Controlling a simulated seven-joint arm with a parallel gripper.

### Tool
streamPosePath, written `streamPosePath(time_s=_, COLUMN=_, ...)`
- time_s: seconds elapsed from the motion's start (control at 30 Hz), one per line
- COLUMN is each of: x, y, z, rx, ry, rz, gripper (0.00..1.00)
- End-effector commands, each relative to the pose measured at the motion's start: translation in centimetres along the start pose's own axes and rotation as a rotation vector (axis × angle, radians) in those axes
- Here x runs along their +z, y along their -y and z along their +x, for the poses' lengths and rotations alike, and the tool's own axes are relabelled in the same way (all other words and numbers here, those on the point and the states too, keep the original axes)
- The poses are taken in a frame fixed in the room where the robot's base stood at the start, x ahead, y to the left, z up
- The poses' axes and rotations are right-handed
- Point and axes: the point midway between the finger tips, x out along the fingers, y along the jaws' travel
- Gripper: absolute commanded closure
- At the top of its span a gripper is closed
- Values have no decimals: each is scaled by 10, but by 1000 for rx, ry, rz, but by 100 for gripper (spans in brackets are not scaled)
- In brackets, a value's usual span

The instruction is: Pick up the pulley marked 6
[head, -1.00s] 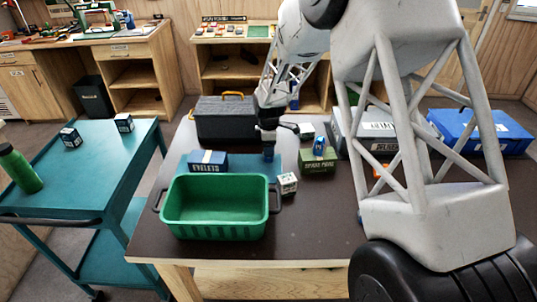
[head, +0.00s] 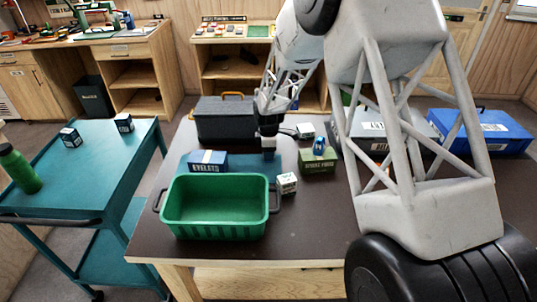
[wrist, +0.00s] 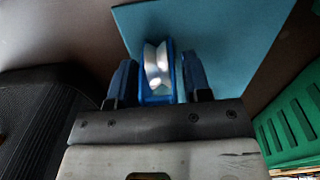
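A blue pulley with a pale grooved wheel (wrist: 157,70) stands on the blue mat (wrist: 215,30) in the wrist view. My gripper (wrist: 158,80) is open, with one blue finger on each side of the pulley and a gap visible on both sides. No number can be read on it. In the head view my gripper (head: 269,152) is low over the far part of the mat (head: 287,160), behind the green bin, and the pulley there cannot be told apart from the fingers. A second blue pulley-like piece (head: 319,145) sits on the green spare pins box (head: 317,161).
A green bin (head: 215,210) stands in front, with the eyelets box (head: 208,161) behind it and a white cube (head: 287,183) beside it. A dark toolbox (head: 224,118) is behind left. A grey case (head: 373,128) and blue toolbox (head: 495,130) are right. The table's front right is bare.

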Motion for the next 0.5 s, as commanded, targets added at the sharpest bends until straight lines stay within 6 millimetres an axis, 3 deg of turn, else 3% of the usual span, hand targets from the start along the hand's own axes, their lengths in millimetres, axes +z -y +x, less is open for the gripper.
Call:
streamPosePath(time_s=0.03, x=0, y=0, z=0, rx=0, ry=0, rz=0, gripper=63)
streamPosePath(time_s=0.23, x=0, y=0, z=0, rx=0, ry=0, rz=0, gripper=92)
streamPosePath(time_s=0.5, x=0, y=0, z=-1, rx=0, ry=0, rz=0, gripper=92)
